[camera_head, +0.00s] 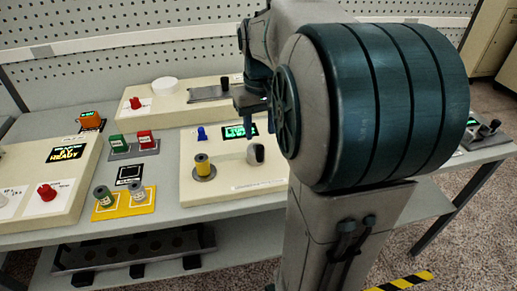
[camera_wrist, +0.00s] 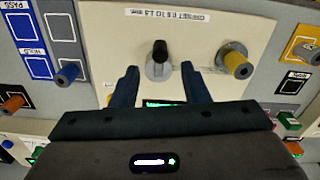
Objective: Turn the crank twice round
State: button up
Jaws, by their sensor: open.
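The crank (camera_head: 256,153) is a small grey piece with a dark part, on the front right of a cream winding panel (camera_head: 225,185). In the wrist view the crank (camera_wrist: 158,68) shows a round grey hub with a black knob pointing up in the picture. A yellow spool (camera_head: 203,167) stands on a grey base to its left; it also shows in the wrist view (camera_wrist: 233,60). My gripper (camera_head: 250,112) is open and empty above the panel. In the wrist view its fingers (camera_wrist: 160,74) lie either side of the crank in the picture; I cannot tell whether they touch it.
A lit green display (camera_head: 240,130) and a blue knob (camera_head: 201,133) sit behind the crank. Green and red blocks (camera_head: 146,139) and a yellow pad (camera_head: 125,205) with two spools stand left. Another cream panel (camera_head: 175,108) lies behind, before a perforated wall.

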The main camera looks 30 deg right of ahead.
aim_at(260, 147)
notch_tip(260, 147, down, 8)
jog(key=shift+r, duration=0.25)
grip_shut()
